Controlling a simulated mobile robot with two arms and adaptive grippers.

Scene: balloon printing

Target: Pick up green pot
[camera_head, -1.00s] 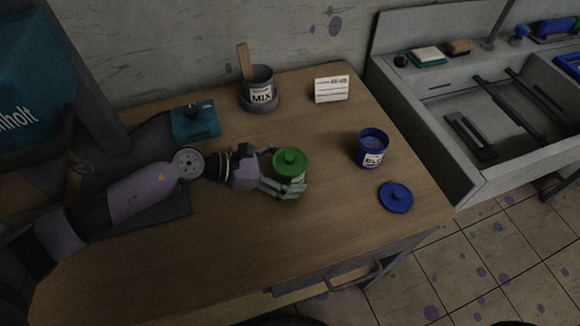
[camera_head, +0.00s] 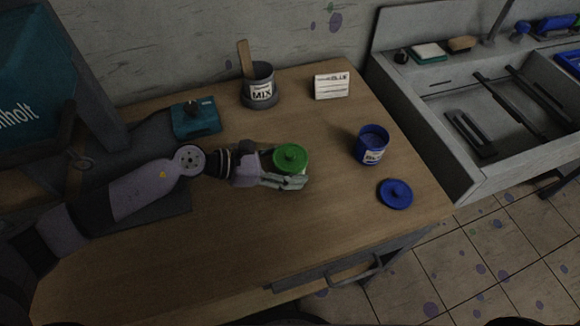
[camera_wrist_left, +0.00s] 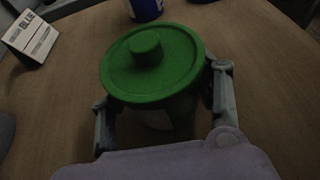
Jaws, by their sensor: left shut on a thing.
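The green pot (camera_head: 291,158) with its round lid and knob is at the middle of the wooden table in the head view. My left gripper (camera_head: 285,172) has its fingers on either side of the pot and is shut on it. In the left wrist view the green pot (camera_wrist_left: 153,65) is upright between the two fingers of my left gripper (camera_wrist_left: 163,112). Its lower part is mostly hidden, and I cannot tell whether its base touches the table. My right gripper is not in view.
A blue pot (camera_head: 371,146) stands open to the right, with its blue lid (camera_head: 395,194) on the table. A grey MIX pot (camera_head: 259,88), a white card (camera_head: 332,87) and a teal device (camera_head: 196,119) are at the back. A sink (camera_head: 490,110) adjoins at right.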

